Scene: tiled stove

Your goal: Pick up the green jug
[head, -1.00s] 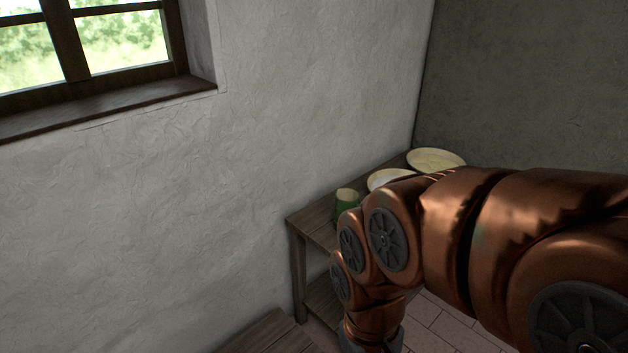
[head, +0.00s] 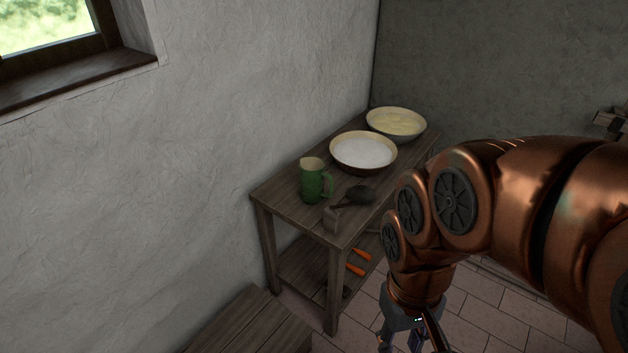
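The green jug (head: 313,183) stands upright on the wooden table (head: 283,199), near its front left end. Its inside is cream and its handle points right. My gripper (head: 402,343) hangs down at the bottom of the view, below the table top's height in the picture and to the right of the table. It is apart from the jug and partly cut off by the frame's lower edge. I cannot tell how far its fingers are open.
Behind the jug are a bowl of white stuff (head: 364,151) and a bowl of yellowish stuff (head: 397,123). Carrots (head: 356,269) lie on the lower shelf. A wooden bench (head: 252,325) stands in front; walls enclose the table.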

